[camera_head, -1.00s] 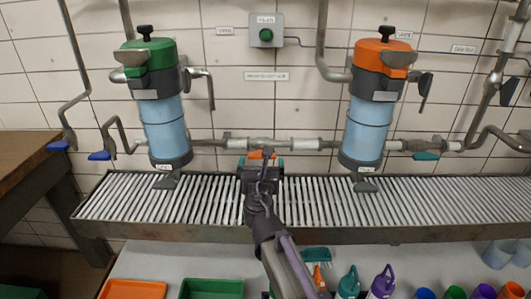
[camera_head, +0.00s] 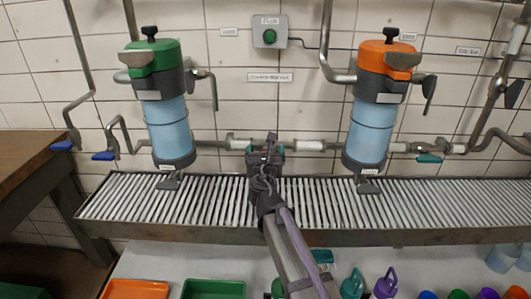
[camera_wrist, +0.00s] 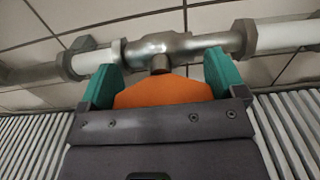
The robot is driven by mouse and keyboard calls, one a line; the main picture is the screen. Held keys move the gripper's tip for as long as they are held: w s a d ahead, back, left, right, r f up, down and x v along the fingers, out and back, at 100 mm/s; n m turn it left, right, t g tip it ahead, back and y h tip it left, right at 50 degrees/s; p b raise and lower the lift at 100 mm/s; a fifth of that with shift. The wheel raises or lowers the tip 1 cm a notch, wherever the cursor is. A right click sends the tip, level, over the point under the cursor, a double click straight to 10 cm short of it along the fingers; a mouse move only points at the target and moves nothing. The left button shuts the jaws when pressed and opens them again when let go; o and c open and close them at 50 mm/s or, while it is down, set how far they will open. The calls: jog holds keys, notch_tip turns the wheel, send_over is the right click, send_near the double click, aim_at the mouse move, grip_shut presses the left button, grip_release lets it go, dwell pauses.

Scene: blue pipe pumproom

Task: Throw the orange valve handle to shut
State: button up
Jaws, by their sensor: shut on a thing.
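The orange valve handle (camera_wrist: 162,93) shows in the wrist view, in front of the metal valve body (camera_wrist: 160,48) on the horizontal pipe. My gripper (camera_wrist: 163,80) has a teal finger on each side of the handle and is shut on it. In the head view my gripper (camera_head: 265,150) is at the pipe, above the back edge of the roller rack, midway between two filter housings. There it hides the orange handle, and the handle's exact angle cannot be told.
A green-topped filter (camera_head: 165,125) stands left and an orange-topped filter (camera_head: 372,120) right. The roller rack (camera_head: 215,200) runs below the pipe. Blue levers (camera_head: 103,156) hang at left, a teal lever (camera_head: 428,158) at right. A green-button box (camera_head: 269,32) is on the wall.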

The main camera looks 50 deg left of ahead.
jog(key=shift+m, duration=0.4)
jog(key=m, duration=0.3)
jog(key=shift+d+m, duration=0.1)
jog(key=shift+m, duration=0.3)
jog(key=m, duration=0.4)
jog(key=shift+w+d+f, duration=0.1)
jog(key=shift+f, duration=0.05)
jog(key=m, duration=0.5)
jog(key=shift+f, duration=0.1)
jog(key=m, duration=0.4)
jog(key=shift+f+m+b, duration=0.1)
jog(key=shift+m+b, duration=0.2)
jog(key=o, duration=0.6)
jog(key=shift+w, duration=0.1)
jog(key=shift+o, duration=0.2)
